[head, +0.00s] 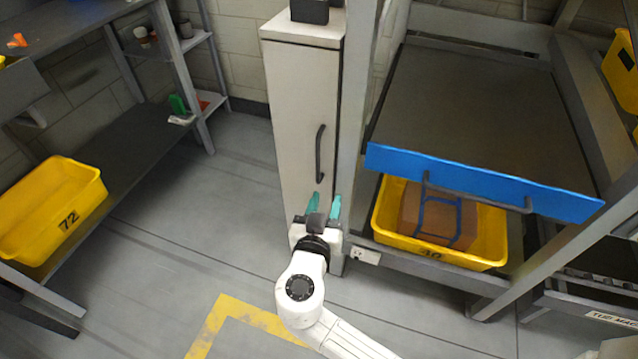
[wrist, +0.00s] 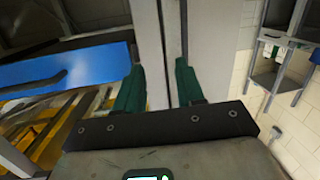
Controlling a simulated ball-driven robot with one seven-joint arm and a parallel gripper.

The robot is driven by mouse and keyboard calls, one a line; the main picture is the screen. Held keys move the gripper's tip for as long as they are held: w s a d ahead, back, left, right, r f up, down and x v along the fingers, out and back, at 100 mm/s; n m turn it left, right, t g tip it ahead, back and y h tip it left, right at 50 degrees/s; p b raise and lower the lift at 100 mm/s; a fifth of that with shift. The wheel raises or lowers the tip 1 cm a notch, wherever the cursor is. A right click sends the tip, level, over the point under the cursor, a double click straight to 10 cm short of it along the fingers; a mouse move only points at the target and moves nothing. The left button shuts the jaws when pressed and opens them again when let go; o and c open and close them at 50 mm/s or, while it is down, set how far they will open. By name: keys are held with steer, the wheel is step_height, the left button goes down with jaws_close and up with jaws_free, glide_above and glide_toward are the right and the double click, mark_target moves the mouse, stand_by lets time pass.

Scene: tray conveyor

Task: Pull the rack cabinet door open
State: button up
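The rack cabinet (head: 290,100) is a tall, narrow pale cabinet in the head view, and its door looks shut. A dark vertical bar handle (head: 320,155) sits on the right side of the door. My gripper (head: 324,202) has teal fingers, spread apart, and is in front of the door just below the handle. In the wrist view my gripper (wrist: 160,82) is open, pointing at the pale door (wrist: 218,45). A thin dark upright strip shows by the right finger there; I cannot tell if it is the handle.
A grey rack post stands right beside the cabinet. Right of it are a sloping shelf with a blue front edge (head: 480,182) and a yellow bin (head: 385,222) holding a brown box. At left, another yellow bin (head: 85,185) sits on a low shelf. The floor between is clear.

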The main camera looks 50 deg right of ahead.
mark_target(318, 164)
steer(key=shift+t+h, duration=0.3)
steer(key=shift+t, duration=0.5)
steer(key=w+d, duration=0.3)
steer(key=w, duration=0.1)
steer(key=w+d, duration=0.4)
steer(key=shift+w+d, duration=0.2)
steer(key=shift+w, duration=0.05)
steer(key=shift+c, duration=0.2)
jaws_close()
